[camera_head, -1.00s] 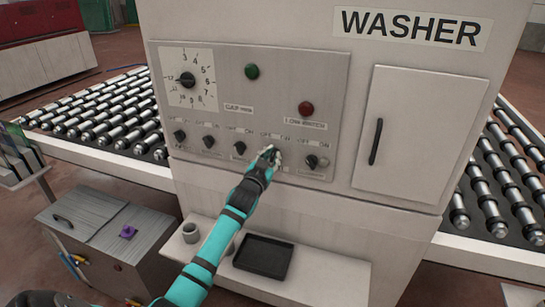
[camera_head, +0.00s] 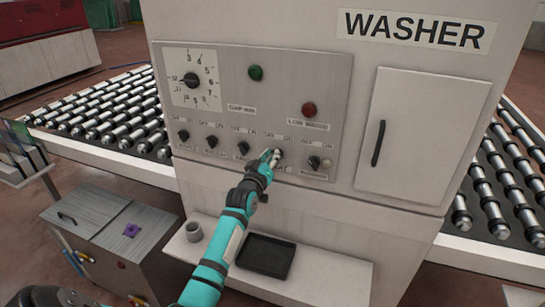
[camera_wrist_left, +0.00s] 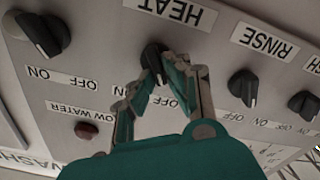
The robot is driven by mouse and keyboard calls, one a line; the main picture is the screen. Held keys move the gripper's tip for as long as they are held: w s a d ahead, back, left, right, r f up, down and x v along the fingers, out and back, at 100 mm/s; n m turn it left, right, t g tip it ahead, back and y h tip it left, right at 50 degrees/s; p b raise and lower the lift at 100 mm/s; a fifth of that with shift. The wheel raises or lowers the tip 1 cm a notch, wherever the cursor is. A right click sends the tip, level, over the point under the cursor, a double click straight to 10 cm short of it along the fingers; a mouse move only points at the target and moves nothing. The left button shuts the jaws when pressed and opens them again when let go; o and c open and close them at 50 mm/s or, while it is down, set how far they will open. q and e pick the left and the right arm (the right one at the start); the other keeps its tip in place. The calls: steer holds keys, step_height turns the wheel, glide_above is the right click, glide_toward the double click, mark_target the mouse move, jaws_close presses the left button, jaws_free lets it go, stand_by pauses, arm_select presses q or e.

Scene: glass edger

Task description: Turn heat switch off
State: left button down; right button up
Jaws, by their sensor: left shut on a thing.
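The heat switch is a black rotary knob on the washer's grey control panel (camera_head: 330,80). It shows in the left wrist view (camera_wrist_left: 153,52), upside down, beside the HEAT label (camera_wrist_left: 172,11). OFF and ON labels lie on the other side of it. My left gripper (camera_head: 269,156) reaches the lower part of the panel. In the left wrist view its fingers (camera_wrist_left: 162,72) are closed around the heat knob. The fingers partly cover the knob, so its exact angle is hard to tell. My right gripper is not in view.
A rinse knob (camera_wrist_left: 243,87) sits close beside the heat knob, and another black knob (camera_wrist_left: 38,35) is on its other side. A ledge below holds a black tray (camera_head: 265,256) and a grey cup (camera_head: 193,231). A closed cabinet door (camera_head: 421,130) is at right.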

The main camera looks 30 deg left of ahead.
arm_select(q)
steer(key=shift+f+n, duration=0.1)
steer(key=shift+n, duration=0.3)
steer(key=c, duration=1.4)
jaws_free()
steer(key=shift+o, duration=0.2)
steer(key=shift+s, duration=0.15)
steer(key=v, duration=1.1)
steer(key=shift+s, duration=0.4)
steer(key=shift+f, duration=0.1)
